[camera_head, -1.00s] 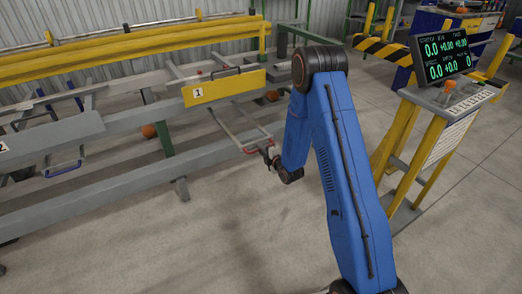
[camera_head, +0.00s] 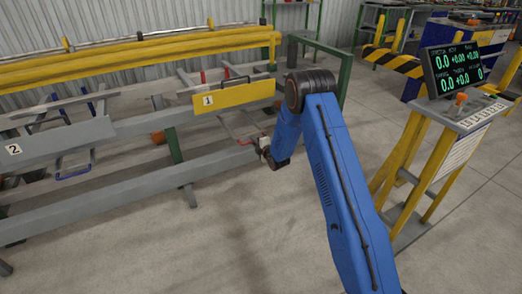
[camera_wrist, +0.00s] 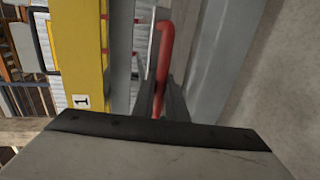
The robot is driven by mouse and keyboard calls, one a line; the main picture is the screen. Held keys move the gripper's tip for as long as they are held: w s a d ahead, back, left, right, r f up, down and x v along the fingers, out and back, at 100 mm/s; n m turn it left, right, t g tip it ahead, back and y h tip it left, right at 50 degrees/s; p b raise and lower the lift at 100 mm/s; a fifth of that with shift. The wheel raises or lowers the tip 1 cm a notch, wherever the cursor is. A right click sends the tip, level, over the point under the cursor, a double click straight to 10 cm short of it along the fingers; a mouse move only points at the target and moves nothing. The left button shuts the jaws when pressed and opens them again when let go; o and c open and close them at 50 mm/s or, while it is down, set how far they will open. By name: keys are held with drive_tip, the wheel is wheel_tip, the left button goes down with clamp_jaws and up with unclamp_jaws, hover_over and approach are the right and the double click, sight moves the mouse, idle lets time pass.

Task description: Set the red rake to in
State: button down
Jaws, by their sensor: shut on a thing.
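The red rake (camera_head: 240,131) is a thin frame with a red handle, reaching out from under the yellow plate marked 1 (camera_head: 235,97). My gripper (camera_head: 262,146) is at its near end, in front of the table's grey rail. In the wrist view the red handle (camera_wrist: 163,50) runs down between the two dark fingers of my gripper (camera_wrist: 160,98), which are shut on it. The yellow plate also shows at the left of the wrist view (camera_wrist: 80,70). The rake's inner part is partly hidden by the plate, and my blue arm covers the area right of the gripper.
A blue-handled rake (camera_head: 75,172) hangs out by the grey plate marked 2 (camera_head: 50,142). The grey front rail (camera_head: 130,187) runs along the table. A yellow stand (camera_head: 445,140) with a lit display (camera_head: 453,68) stands right of my arm. The floor in front is clear.

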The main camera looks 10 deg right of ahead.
drive_tip(key=r+x, duration=0.1)
drive_tip(key=x, duration=0.7)
drive_tip(key=r+x, duration=0.2)
drive_tip(key=x, duration=0.6)
drive_tip(key=shift+w+a+r, duration=0.2)
drive_tip(key=shift+w+r, duration=0.05)
drive_tip(key=shift+w, duration=0.5)
drive_tip(key=c, duration=1.8)
unclamp_jaws()
drive_tip(key=shift+o, duration=0.2)
drive_tip(key=v, duration=1.7)
drive_tip(key=shift+s+f, duration=0.1)
drive_tip(key=shift+s, duration=0.1)
